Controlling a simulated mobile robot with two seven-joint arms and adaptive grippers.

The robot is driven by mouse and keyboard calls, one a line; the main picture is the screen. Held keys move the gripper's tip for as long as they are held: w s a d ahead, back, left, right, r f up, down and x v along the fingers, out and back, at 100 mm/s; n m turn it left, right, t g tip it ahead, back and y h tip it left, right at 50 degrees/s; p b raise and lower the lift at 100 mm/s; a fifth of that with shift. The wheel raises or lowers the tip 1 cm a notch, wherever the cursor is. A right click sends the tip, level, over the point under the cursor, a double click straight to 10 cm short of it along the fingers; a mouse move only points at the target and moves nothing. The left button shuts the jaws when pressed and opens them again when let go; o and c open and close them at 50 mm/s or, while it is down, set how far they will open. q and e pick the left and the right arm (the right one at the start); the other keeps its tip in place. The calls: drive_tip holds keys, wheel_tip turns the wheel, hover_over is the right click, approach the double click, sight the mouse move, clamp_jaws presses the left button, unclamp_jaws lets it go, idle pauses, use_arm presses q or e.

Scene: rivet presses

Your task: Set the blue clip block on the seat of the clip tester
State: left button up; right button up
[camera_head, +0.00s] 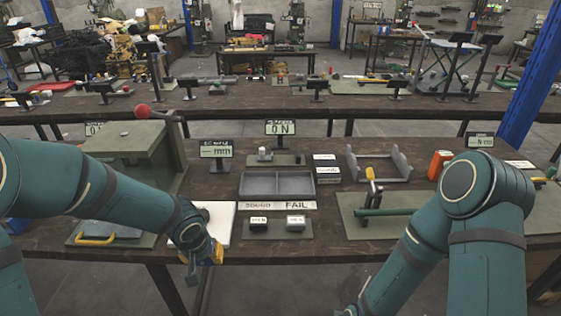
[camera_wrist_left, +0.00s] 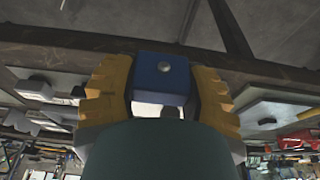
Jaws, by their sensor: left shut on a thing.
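In the left wrist view the blue clip block (camera_wrist_left: 150,72), with a round grey stud on its face, sits between the yellow fingers of my left gripper (camera_wrist_left: 162,95). The gripper is shut on it. In the head view my left gripper (camera_head: 205,258) hangs at the table's front edge, beside a white sheet; I cannot make out the block there. A small olive fixture (camera_head: 290,160) with a pale upright post stands behind the grey tray, below a "0 N" display; it looks like the clip tester. Its seat is too small to make out.
The two-part grey tray (camera_head: 277,196) has a SOUND/FAIL strip in front. Two small blocks sit on a dark plate (camera_head: 277,234) nearer me. An olive press (camera_head: 135,150) stands left. A grey cradle (camera_head: 380,175) and a green-handled fixture (camera_head: 395,228) stand right.

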use_arm(q)
drive_tip(key=shift+d, duration=0.2)
drive_tip(key=shift+a, duration=0.1)
drive_tip(key=shift+s+f, duration=0.3)
drive_tip(key=shift+f, duration=0.15)
drive_tip(key=s+f, duration=0.3)
drive_tip(key=f, duration=0.1)
drive_tip(key=shift+s+f, duration=0.3)
drive_tip(key=shift+s, duration=0.1)
